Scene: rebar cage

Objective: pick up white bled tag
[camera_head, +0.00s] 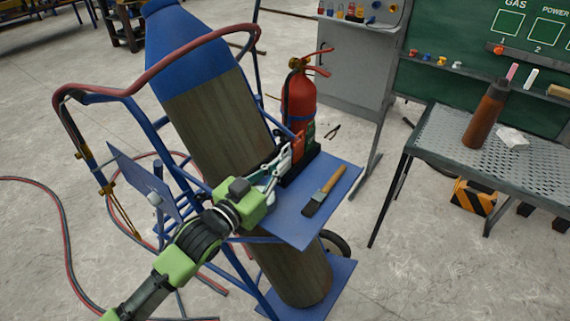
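I cannot clearly make out a white bled tag. My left gripper (284,158) reaches up over the blue shelf of the cylinder cart, in front of the base of a red fire extinguisher (299,102). A small red-orange item (298,146) shows right by its fingertips. The fingers are small and overlap the things behind them, so I cannot tell whether they are open or hold anything. A white crumpled item (512,138) lies on the perforated metal table (446,133) at the right, well apart from the gripper. My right gripper is out of view.
The blue cart shelf (341,180) holds a brush with a wooden handle (324,190). A large gas cylinder (215,115) and a red hose (150,68) stand close to my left arm. A brown bottle (486,115) stands on the table.

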